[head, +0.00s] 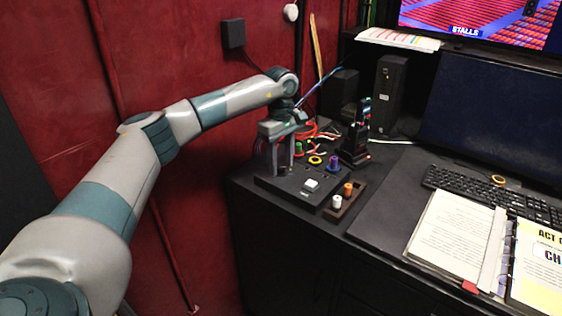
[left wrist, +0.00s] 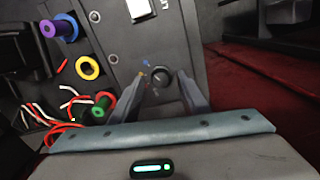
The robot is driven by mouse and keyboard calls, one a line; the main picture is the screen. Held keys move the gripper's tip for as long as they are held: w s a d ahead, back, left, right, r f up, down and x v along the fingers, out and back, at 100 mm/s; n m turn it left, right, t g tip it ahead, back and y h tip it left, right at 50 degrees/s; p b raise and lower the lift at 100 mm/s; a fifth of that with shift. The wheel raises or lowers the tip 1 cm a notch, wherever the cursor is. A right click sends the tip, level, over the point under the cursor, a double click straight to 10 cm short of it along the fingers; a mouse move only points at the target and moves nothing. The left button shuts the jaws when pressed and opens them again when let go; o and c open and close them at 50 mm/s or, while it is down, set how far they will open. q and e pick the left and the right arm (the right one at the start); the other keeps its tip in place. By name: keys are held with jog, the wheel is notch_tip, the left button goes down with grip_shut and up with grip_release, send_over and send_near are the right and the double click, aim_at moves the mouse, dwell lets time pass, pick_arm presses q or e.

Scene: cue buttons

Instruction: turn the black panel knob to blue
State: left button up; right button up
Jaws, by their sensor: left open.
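The black panel knob (left wrist: 160,76) is round and sits on a dark grey panel (left wrist: 190,40) in the left wrist view. Small marks lie beside it, one orange and one blue; where its pointer aims is too small to tell. My left gripper (left wrist: 162,82) is open, with one finger on each side of the knob; I cannot tell whether they touch it. In the head view my left gripper (head: 282,160) points down over the panel's back left part (head: 290,192), and I cannot make out the knob there. My right gripper is not in view.
A white button (head: 311,185) is on the panel. Purple (head: 333,162), yellow (head: 315,160) and green (head: 298,149) spools and loose wires lie behind it. A small tray (head: 345,209) with white and orange pieces stands to the right. A red wall (head: 190,70) is close at left.

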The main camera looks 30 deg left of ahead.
pick_arm(q)
jog(key=shift+r, duration=0.55)
notch_tip(320, 180, up, 7)
jog(key=b, duration=0.2)
notch_tip(320, 180, up, 9)
send_over(281, 167)
jog(key=shift+r+b, duration=0.2)
jog(key=shift+b, duration=0.15)
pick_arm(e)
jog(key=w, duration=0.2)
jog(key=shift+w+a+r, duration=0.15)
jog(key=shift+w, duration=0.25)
pick_arm(q)
jog(key=shift+f, duration=0.1)
